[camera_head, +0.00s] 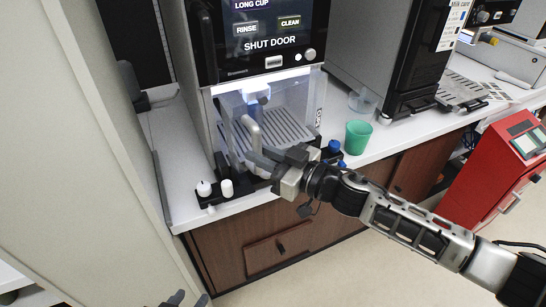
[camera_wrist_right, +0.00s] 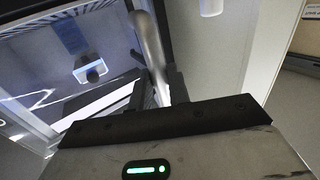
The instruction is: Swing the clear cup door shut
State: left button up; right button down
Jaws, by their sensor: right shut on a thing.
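The coffee machine (camera_head: 207,130) stands on the white counter, and its screen reads "SHUT DOOR". The clear cup door (camera_head: 230,108) is at the front of its lit cup bay; how far it stands ajar is hard to tell. Its curved grey handle (camera_head: 251,130) also shows in the right wrist view (camera_wrist_right: 148,45). My right gripper (camera_head: 262,158) is shut on the handle's lower part; its fingers (camera_wrist_right: 160,90) partly hide the grip. My left gripper (camera_head: 188,299) shows only its dark fingertips at the bottom edge, apart and empty, well below the counter.
A green cup (camera_head: 358,137) stands on the counter to the right of my right gripper. A black holder with white-capped items (camera_head: 226,187) is at the counter's front edge, and a blue-capped bottle (camera_head: 334,146) is nearby. A red till stand (camera_head: 497,170) is at the right.

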aim_at(245, 146)
jog(key=shift+a, duration=0.15)
jog(key=x, duration=0.4)
jog(key=shift+w, duration=0.2)
jog(key=c, duration=1.7)
grip_release()
jog(key=shift+w, duration=0.15)
jog(key=shift+c, duration=0.2)
jog(key=o, duration=0.5)
